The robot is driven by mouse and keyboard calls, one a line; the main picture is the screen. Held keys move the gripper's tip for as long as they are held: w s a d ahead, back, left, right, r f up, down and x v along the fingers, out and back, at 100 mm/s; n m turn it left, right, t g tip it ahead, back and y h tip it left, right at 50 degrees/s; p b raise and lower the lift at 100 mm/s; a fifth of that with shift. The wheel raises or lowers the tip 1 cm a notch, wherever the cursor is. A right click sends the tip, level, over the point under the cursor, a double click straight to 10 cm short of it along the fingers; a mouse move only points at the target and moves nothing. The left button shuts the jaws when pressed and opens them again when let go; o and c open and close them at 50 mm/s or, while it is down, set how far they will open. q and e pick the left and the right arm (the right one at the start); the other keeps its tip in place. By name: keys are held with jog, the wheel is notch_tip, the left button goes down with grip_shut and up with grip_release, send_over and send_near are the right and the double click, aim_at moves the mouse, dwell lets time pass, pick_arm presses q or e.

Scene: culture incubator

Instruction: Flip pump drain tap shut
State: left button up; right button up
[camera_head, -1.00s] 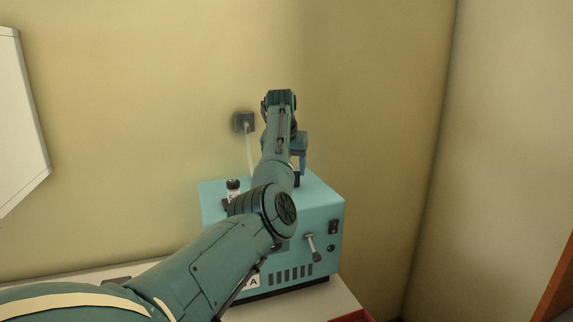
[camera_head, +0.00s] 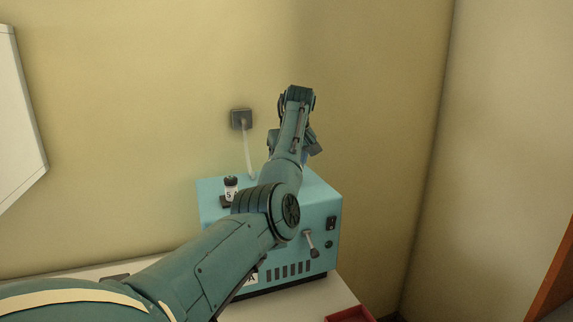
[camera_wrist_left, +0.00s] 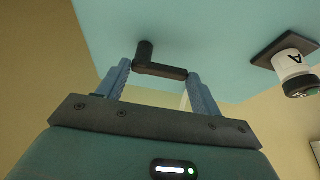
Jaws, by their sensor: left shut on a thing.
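The pump is a pale blue box (camera_head: 322,205) on the bench. In the left wrist view, a dark cranked lever (camera_wrist_left: 158,70), which looks like the tap, stands on a short post from the pump's pale blue surface (camera_wrist_left: 205,35). My left gripper (camera_wrist_left: 160,69) is shut on this lever, with one blue finger at each end of its bar. In the head view my left arm hides the lever and most of the gripper. A second lever with a pale stem and dark knob (camera_head: 314,253) hangs tilted on the pump's front. My right gripper is not in view.
A wall socket (camera_head: 241,119) with a pale cable is behind. A red tray (camera_head: 350,314) lies at the front right.

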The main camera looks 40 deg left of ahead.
pick_arm(q)
jog(key=shift+r, duration=0.1)
jog(key=o, duration=1)
jog(key=shift+d+r, duration=0.15)
jog(key=shift+r, duration=0.2)
jog(key=b+v, duration=0.1)
jog(key=v, duration=1.1)
jog(key=shift+s+r, duration=0.1)
jog(key=shift+r, duration=0.05)
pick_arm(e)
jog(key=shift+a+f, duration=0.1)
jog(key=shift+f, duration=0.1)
